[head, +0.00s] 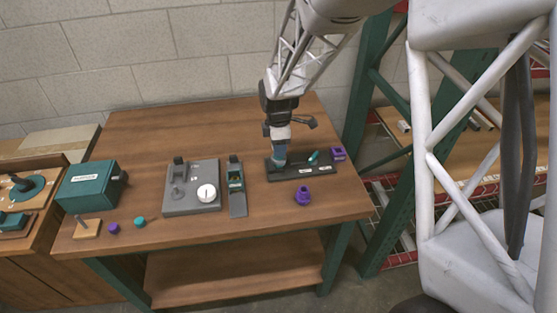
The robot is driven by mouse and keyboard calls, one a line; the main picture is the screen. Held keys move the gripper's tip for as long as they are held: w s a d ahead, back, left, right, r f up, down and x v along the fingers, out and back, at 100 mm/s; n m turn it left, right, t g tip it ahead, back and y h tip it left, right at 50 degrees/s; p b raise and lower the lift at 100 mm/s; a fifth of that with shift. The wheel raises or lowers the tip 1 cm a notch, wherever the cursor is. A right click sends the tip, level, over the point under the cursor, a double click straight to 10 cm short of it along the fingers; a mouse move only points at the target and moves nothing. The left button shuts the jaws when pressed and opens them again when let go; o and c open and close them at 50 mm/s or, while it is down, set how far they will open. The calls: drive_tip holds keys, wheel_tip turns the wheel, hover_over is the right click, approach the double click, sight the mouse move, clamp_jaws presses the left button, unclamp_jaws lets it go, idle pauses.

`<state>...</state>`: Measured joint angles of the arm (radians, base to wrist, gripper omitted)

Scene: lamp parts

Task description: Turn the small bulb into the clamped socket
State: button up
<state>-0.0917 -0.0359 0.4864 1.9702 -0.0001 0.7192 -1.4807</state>
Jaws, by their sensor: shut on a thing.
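My gripper (278,155) points down over the left end of a dark grey board (300,171) with white labels. It is shut on a small teal piece (278,161), of which only a little shows below the fingers. Whether this piece is the small bulb is too small to tell. It is at or just above the board; contact is unclear. The clamped socket cannot be made out under the gripper. A second teal piece (314,156) stands tilted on the board, right of my gripper.
A purple box (339,154) sits at the board's right end, and a purple flanged part (303,197) in front. To the left are a narrow grey tray (238,205), a grey plate with a white dial (181,207) and a green box (88,188). The table's back left is clear.

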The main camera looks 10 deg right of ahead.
drive_tip(key=shift+f, duration=0.15)
idle(0.5)
drive_tip(key=m, duration=0.4)
drive_tip(key=shift+m, duration=1.5)
drive_tip(key=shift+m, duration=0.9)
drive_tip(key=m, duration=0.4)
drive_tip(key=shift+m, duration=0.4)
